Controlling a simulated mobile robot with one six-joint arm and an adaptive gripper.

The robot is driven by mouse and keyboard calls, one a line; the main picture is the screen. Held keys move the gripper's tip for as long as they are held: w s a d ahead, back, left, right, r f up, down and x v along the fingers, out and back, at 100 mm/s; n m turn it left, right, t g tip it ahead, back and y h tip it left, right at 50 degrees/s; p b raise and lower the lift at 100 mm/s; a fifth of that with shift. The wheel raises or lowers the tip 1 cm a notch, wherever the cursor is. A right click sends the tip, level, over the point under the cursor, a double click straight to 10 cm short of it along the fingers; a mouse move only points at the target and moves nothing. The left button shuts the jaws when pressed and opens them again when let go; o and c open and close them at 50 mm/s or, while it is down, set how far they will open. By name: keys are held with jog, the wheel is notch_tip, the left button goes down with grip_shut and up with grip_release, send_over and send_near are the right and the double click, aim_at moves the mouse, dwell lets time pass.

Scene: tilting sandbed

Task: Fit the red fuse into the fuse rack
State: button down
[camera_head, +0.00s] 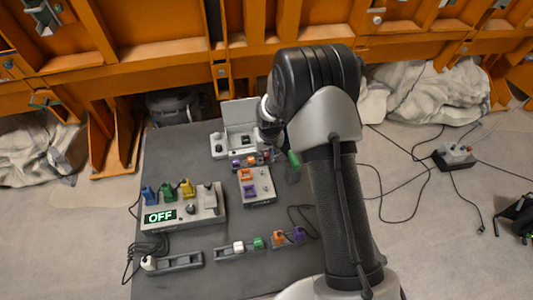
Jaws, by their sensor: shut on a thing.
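My gripper (285,147) is largely hidden behind my own arm, and its fingertips are hard to make out. A green piece (294,160) shows at its lower end, tilted, near the right edge of the table, and appears to be held there. A small rack (262,162) with several coloured pieces, purple, orange and reddish among them, sits left of my gripper. I cannot clearly tell the red fuse among them. Racks at the front also hold pieces: one (226,254) has a white and a green piece, another has an orange and a purple piece (298,234).
A control box (160,226) with an OFF display and coloured plugs stands on the dark table (185,143) at left. A grey box with orange and purple pieces (262,196) sits mid-table. An open light case (218,150) is behind. Cables lie on the floor.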

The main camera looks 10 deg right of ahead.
jog(key=shift+f+b, duration=0.45)
jog(key=shift+f, duration=0.2)
jog(key=c, duration=1.3)
grip_release()
jog(key=o, duration=0.5)
jog(key=shift+c, duration=0.2)
jog(key=shift+r, duration=0.15)
jog(key=shift+r+p, duration=2.55)
jog(key=shift+r, duration=1.35)
